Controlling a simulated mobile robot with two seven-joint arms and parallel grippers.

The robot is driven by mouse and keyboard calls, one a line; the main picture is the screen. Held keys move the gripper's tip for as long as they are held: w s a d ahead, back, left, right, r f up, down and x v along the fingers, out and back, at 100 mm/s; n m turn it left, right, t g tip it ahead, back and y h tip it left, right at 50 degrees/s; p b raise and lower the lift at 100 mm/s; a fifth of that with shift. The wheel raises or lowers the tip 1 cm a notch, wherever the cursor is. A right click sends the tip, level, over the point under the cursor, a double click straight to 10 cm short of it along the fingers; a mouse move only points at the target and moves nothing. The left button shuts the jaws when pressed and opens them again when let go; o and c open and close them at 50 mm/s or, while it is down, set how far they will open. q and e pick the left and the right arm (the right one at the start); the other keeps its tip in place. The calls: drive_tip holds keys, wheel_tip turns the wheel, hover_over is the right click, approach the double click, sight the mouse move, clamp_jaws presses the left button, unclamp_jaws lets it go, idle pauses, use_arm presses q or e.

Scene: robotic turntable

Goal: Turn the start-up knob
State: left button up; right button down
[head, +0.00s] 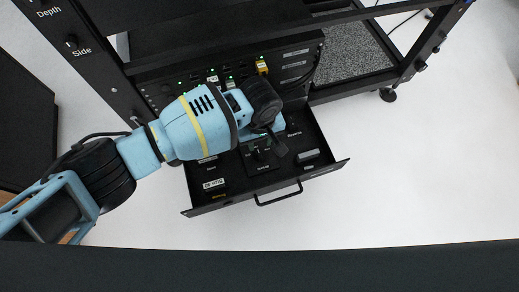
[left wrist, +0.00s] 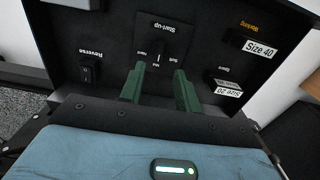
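The start-up knob (left wrist: 158,57) is dark with a white pointer mark, on a black panel labelled "Start-up" with words around it in the left wrist view. My left gripper (left wrist: 159,72) has two green fingers, set apart with a gap between them. The knob shows just beyond the gap, roughly centred between the fingertips; I cannot tell if a finger touches it. In the head view my left gripper (head: 264,151) reaches down over the open drawer and hides part of the knob area. My right gripper is not in view.
The open black drawer (head: 234,199) has a front handle (head: 279,194). A "Reverse" rocker switch (left wrist: 87,73) is left of the knob; "Size" labels (left wrist: 259,48) are right. The black rack (head: 106,75) stands behind. Floor right of the drawer is clear.

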sight(259, 154)
use_arm(q)
wheel_tip(259, 154, down, 7)
drive_tip(key=b, duration=0.4)
drive_tip(key=shift+r, duration=0.1)
drive_tip(key=shift+f, duration=0.45)
drive_tip(key=c, duration=0.6)
clamp_jaws()
